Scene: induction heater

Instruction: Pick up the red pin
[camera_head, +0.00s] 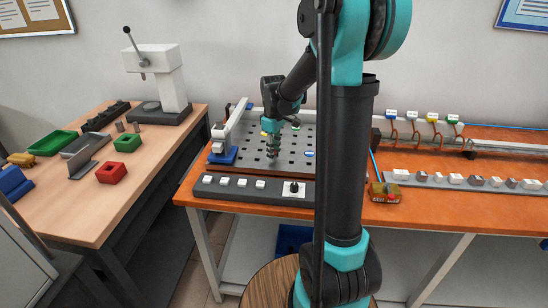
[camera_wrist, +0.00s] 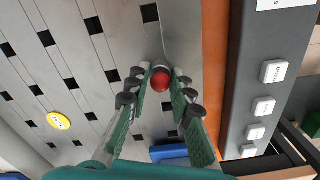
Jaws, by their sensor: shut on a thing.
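The red pin (camera_wrist: 160,81) shows in the wrist view as a rounded red top between my fingertips. My gripper (camera_wrist: 159,70) is shut on it, with a green finger on each side. The pin is over the perforated metal plate, near the plate's edge; I cannot tell whether it touches the plate. In the head view my gripper (camera_head: 273,150) points down at the plate (camera_head: 245,160), and the pin is hidden there.
A grey strip with white buttons (camera_head: 242,183) runs along the plate's front edge. A yellow round button (camera_wrist: 59,120) is on the plate. A blue-based clamp (camera_head: 222,157) stands at its left. A press (camera_head: 160,85) and small bins stand on the left table.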

